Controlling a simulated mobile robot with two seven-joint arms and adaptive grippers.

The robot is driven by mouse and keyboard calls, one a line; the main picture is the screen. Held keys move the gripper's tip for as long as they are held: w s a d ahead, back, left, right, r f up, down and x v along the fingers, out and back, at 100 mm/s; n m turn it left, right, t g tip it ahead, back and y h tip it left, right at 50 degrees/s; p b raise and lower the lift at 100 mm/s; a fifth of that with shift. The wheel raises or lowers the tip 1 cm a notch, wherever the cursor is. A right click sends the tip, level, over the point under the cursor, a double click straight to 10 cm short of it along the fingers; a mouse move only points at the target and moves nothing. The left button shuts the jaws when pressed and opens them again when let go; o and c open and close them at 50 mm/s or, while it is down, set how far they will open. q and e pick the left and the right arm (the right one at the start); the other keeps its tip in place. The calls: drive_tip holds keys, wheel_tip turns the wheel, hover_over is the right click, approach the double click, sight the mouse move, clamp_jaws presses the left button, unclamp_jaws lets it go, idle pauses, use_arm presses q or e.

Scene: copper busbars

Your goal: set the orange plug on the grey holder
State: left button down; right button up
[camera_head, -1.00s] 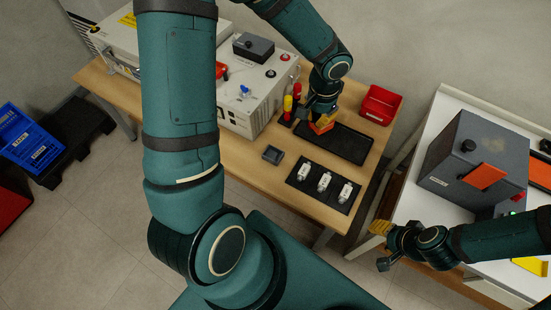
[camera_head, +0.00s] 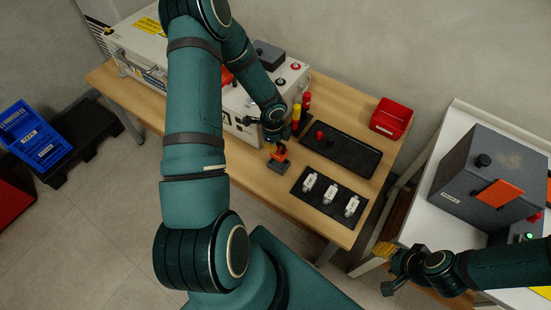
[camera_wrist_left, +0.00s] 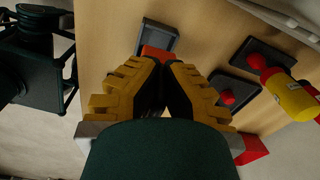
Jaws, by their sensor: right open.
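My left gripper (camera_head: 274,146) has its yellow fingers closed around the orange plug (camera_head: 280,154). In the left wrist view the plug (camera_wrist_left: 155,52) shows as an orange-red edge between the fingertips (camera_wrist_left: 163,68); the rest of it is hidden. The small square grey holder (camera_head: 279,168) is on the wooden table, just below the plug in the head view. In the wrist view the holder (camera_wrist_left: 158,35) shows just beyond the plug. I cannot tell whether plug and holder touch. My right gripper (camera_head: 384,262) is open, off the table's right front corner.
A black tray (camera_head: 355,155) with a red-topped piece (camera_head: 319,135) lies right of the holder. A dark plate (camera_head: 319,210) with several white parts lies in front. Red and yellow cylinders (camera_head: 300,113) stand close behind my left gripper. A red bin (camera_head: 391,118) stands at the back right.

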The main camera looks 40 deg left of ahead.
use_arm(q)
wheel_tip(320, 180, down, 6)
drive_tip(key=shift+f+b, duration=0.1)
drive_tip(key=shift+b, duration=0.75)
drive_tip(key=c, duration=1.1)
unclamp_jaws()
drive_tip(key=shift+c, duration=0.2)
